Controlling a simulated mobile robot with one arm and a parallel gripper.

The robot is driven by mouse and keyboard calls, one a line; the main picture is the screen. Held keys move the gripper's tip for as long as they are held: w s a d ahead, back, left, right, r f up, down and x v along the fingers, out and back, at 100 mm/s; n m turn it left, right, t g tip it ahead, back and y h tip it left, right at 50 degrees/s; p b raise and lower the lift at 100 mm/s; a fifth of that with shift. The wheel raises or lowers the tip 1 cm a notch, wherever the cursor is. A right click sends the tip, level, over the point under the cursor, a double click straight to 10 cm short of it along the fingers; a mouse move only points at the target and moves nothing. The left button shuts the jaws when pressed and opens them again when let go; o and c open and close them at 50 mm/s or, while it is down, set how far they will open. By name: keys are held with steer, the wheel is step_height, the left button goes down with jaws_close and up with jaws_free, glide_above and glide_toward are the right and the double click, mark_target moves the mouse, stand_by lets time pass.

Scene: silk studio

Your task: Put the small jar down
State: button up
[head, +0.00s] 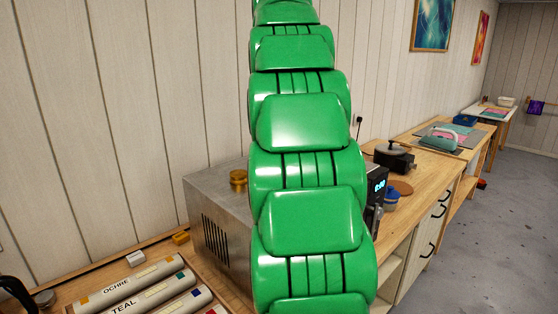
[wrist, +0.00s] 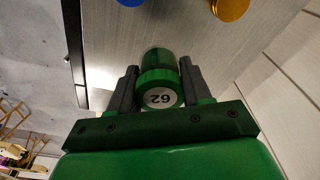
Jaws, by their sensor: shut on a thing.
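A small green jar (wrist: 157,75) with a white label reading 62 shows in the wrist view. My gripper (wrist: 158,72) is shut on it, with one dark finger on each side. Behind the jar is the grey brushed surface (wrist: 225,65) of what looks like the metal box (head: 213,195). I cannot tell whether the jar touches that surface. In the head view my green arm hides the jar and gripper.
A brass knob (head: 238,178) sits on the metal box; a gold one (wrist: 231,8) and a blue thing (wrist: 131,2) edge the wrist view. Labelled rolls (head: 140,284) lie at the lower left. A pot (head: 394,157) and blue jar (head: 391,198) stand on the right counter.

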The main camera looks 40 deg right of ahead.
steer(key=shift+w+d+f, duration=0.3)
steer(key=shift+w+d, duration=0.3)
steer(key=shift+w, duration=0.1)
steer(key=w+d+f, duration=0.1)
steer(key=f, duration=0.1)
steer(key=w+d+f, duration=0.1)
steer(key=f, duration=0.1)
steer(key=w+d+f, duration=0.1)
steer(key=w+f, duration=0.1)
steer(key=shift+w+d+f, duration=0.1)
steer(key=shift+w+f, duration=0.1)
steer(key=shift+f, duration=1.45)
steer(key=shift+f, duration=0.1)
steer(key=o, duration=1.1)
step_height(320, 180, up, 8)
steer(key=shift+s+a+f, duration=0.2)
steer(key=shift+s+a, duration=0.05)
steer(key=shift+a, duration=0.15)
